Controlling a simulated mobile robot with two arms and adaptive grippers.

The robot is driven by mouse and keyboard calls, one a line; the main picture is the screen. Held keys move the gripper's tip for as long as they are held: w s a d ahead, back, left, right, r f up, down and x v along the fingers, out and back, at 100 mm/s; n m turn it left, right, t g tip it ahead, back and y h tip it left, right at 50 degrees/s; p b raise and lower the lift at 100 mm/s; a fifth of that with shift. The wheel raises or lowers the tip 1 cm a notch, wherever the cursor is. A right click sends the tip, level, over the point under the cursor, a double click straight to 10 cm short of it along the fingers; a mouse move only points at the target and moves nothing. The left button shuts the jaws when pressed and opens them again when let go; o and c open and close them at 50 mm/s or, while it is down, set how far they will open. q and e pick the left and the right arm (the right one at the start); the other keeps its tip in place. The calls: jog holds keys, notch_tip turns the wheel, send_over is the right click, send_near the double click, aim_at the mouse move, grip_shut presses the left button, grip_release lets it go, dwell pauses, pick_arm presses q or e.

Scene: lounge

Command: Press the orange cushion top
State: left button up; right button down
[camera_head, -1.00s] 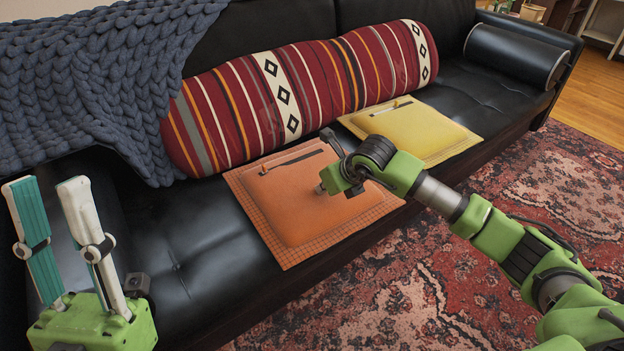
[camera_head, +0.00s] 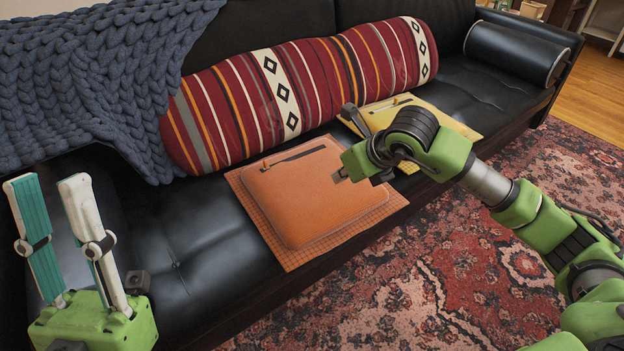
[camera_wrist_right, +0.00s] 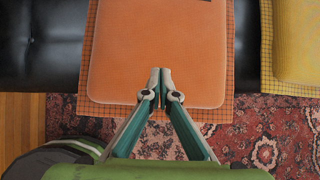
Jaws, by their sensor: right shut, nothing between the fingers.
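The orange cushion (camera_head: 305,195) lies flat on a checked orange mat (camera_head: 290,262) on the black sofa seat, with a dark strip near its back edge. It also shows in the wrist view (camera_wrist_right: 160,40). My right gripper (camera_wrist_right: 160,72) is shut and empty, its fingertips together over the front part of the cushion in that view. I cannot tell whether they touch it. In the head view my right wrist hangs at the cushion's right side and the fingers are largely hidden. My left gripper (camera_head: 48,183) is open and empty, pointing up at the lower left.
A yellow cushion (camera_head: 420,118) lies to the right, partly behind my right arm. A striped red bolster (camera_head: 300,90) lies behind both cushions. A blue knitted blanket (camera_head: 90,80) covers the sofa's left. A patterned rug (camera_head: 450,260) lies in front of the black sofa (camera_head: 195,250).

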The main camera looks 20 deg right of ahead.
jog(key=shift+s+r, duration=0.3)
jog(key=shift+r, duration=0.2)
